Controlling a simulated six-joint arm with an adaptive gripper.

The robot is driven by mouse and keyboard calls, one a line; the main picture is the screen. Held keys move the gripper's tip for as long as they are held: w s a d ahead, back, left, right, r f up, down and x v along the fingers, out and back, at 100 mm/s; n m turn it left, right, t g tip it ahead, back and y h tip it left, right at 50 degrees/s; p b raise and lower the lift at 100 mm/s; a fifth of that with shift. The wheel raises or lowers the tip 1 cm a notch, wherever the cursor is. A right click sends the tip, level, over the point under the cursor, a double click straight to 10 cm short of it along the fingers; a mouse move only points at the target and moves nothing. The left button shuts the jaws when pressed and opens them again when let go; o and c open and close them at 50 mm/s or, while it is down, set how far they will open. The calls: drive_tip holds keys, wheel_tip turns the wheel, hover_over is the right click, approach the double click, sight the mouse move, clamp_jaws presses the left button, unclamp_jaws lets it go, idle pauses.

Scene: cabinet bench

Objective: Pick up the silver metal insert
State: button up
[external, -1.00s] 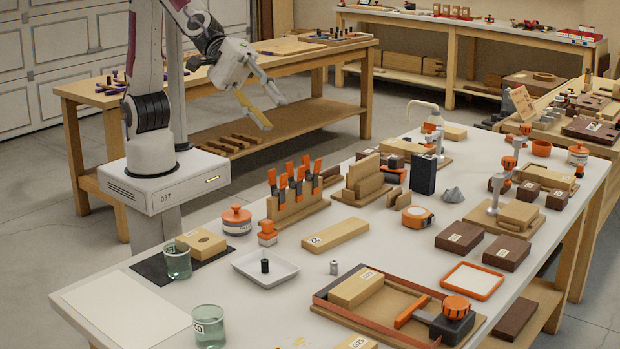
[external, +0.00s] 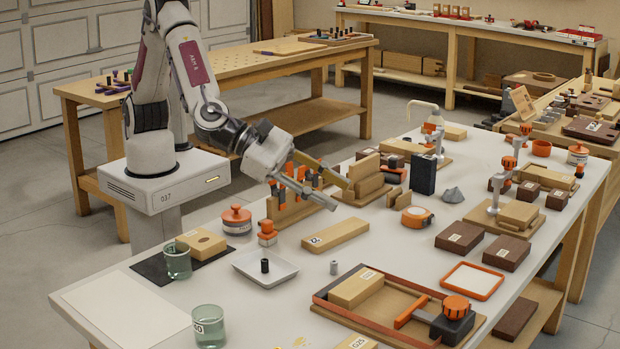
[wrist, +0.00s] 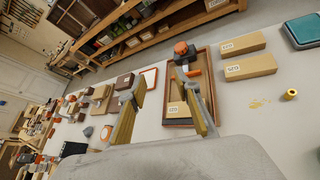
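The silver metal insert (external: 334,267) is a small upright cylinder on the white bench, just right of the white tray (external: 265,269). A black cylinder (external: 265,265) of similar size stands in that tray. My gripper (external: 342,197) is open and empty, above the bench and beyond the insert, near the clamp rack. In the wrist view my gripper (wrist: 163,88) shows its two fingers well apart with nothing between them. I cannot make out the insert in the wrist view; a finger or the gripper body may hide it.
A long wooden block (external: 336,234) lies between my gripper and the insert. The clamp rack (external: 290,208) and upright wooden blocks (external: 367,176) stand close to my gripper. A framed wooden tray (external: 395,322) with an orange-handled tool (external: 452,318) sits right of the insert.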

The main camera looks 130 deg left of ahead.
wheel_tip(320, 180, down, 10)
drive_tip(key=s+a+n+g+y, duration=0.2)
drive_tip(key=n+g+y, duration=0.15)
drive_tip(key=n, duration=0.35)
drive_tip(key=n+g+y, duration=0.3)
drive_tip(key=n+y, duration=0.1)
drive_tip(key=n, duration=0.2)
approach(331, 262)
drive_tip(key=shift+w+a+f+h, duration=0.1)
drive_tip(key=shift+w+a+h, duration=0.15)
drive_tip(key=shift+w+a, duration=0.9)
drive_tip(key=shift+s+a+f, duration=0.1)
drive_tip(key=shift+s+f, duration=0.3)
drive_tip(key=shift+s, duration=0.1)
drive_tip(key=shift+x, duration=1.3)
drive_tip(key=shift+x, duration=2.65)
drive_tip(key=shift+s, duration=0.15)
